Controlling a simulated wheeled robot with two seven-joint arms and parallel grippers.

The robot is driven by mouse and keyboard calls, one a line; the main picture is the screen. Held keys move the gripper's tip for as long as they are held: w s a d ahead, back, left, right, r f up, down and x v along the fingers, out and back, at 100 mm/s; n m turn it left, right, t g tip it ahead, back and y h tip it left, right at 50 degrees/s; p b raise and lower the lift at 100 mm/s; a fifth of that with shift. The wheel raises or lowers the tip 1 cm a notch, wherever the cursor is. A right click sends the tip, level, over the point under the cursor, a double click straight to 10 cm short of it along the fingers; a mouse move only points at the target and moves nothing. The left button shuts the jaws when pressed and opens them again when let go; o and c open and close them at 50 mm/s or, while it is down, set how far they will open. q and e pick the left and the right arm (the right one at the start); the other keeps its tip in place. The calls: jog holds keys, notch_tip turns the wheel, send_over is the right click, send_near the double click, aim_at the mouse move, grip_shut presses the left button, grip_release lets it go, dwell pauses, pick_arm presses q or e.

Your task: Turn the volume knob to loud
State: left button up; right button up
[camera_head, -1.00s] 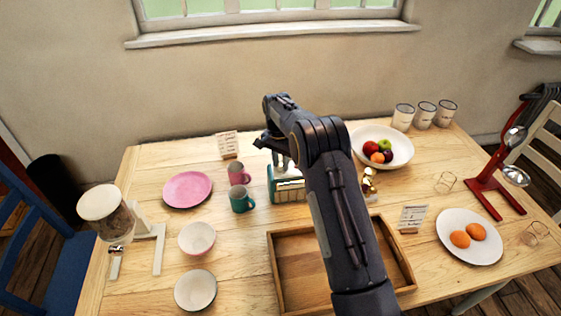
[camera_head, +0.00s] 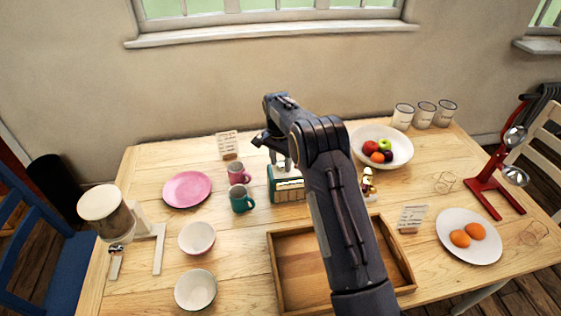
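A small teal and cream box that looks like a radio (camera_head: 288,190) stands near the middle of the table. My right arm reaches in from the front and covers its right side. My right gripper (camera_head: 281,161) points down just above and behind the radio's top. Its fingers are small and partly hidden by the arm, so I cannot tell whether they are open or shut, or touching the radio. I cannot make out the volume knob. My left gripper is not in view.
A pink mug (camera_head: 238,173) and a green mug (camera_head: 242,199) stand close left of the radio. A wooden tray (camera_head: 275,269) lies in front. A fruit bowl (camera_head: 401,152) stands back right.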

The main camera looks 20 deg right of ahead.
aim_at(280, 164)
jog(key=r, duration=0.3)
jog(key=r+b, duration=0.1)
jog(key=r, duration=0.3)
jog(key=shift+w+r, duration=0.2)
jog(key=shift+r, duration=0.05)
jog(key=shift+a+r, duration=0.1)
jog(key=shift+r, duration=0.05)
jog(key=shift+s+r, duration=0.1)
jog(key=shift+r, duration=0.05)
jog(key=s+r+n+t+y, duration=0.2)
jog(key=s+r, duration=0.4)
jog(key=s, duration=0.4)
jog(key=s+r+n+t+y, duration=0.1)
jog(key=s+r+n, duration=0.2)
jog(key=s+r, duration=0.45)
jog(key=s+a+f+n+t, duration=0.1)
jog(key=s+a+f+n, duration=0.1)
jog(key=s, duration=0.5)
jog(key=s+a+f+n+t, duration=0.1)
jog(key=s+a, duration=0.3)
jog(key=s, duration=0.4)
jog(key=s+a+f+n+t+y, duration=0.1)
jog(key=s+a+f+n, duration=0.2)
jog(key=s, duration=0.4)
jog(key=shift+s+a+f, duration=0.4)
jog(key=shift+a+f, duration=0.05)
jog(key=shift+a, duration=0.1)
